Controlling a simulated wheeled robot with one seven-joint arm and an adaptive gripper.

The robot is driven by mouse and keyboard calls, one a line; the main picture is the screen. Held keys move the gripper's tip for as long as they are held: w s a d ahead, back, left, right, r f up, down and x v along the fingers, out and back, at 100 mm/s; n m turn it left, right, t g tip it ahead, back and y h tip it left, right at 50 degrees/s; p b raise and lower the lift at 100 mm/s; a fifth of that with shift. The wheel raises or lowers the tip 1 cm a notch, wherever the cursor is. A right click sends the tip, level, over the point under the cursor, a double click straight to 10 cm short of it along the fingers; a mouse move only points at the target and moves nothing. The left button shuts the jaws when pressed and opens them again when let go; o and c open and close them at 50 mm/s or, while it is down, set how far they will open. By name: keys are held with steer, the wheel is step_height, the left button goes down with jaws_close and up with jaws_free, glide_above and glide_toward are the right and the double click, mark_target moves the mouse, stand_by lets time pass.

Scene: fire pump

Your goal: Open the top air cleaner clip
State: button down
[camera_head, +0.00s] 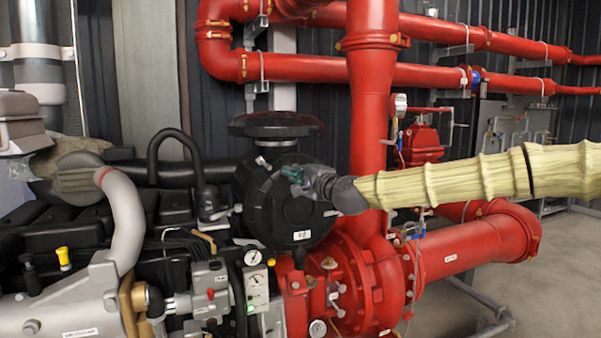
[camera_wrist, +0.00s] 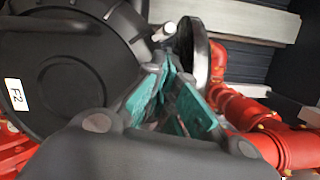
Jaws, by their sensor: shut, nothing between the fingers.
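The air cleaner (camera_head: 280,215) is a round black drum with a white label, in the middle of the head view. It fills the left of the wrist view (camera_wrist: 70,65). A small light metal clip (camera_head: 262,162) shows at its upper edge. In the wrist view a pale clip part (camera_wrist: 165,31) sticks out from the rim, just beyond my fingertips. My gripper (camera_head: 291,173) reaches in from the right at the drum's upper part. Its teal fingers (camera_wrist: 166,62) are shut, with nothing seen between them. I cannot tell whether the fingertips touch the clip.
A black round cap (camera_head: 276,125) sits above the drum. A thick red vertical pipe (camera_head: 371,100) stands close behind my gripper and arm. A red pump housing (camera_head: 365,285) lies below. Another metal clip (camera_head: 330,212) is on the drum's right side. A black hose (camera_head: 175,140) arches at left.

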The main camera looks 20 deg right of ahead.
mark_target(264, 164)
steer(key=shift+p+x, duration=0.55)
steer(key=shift+x, duration=1.45)
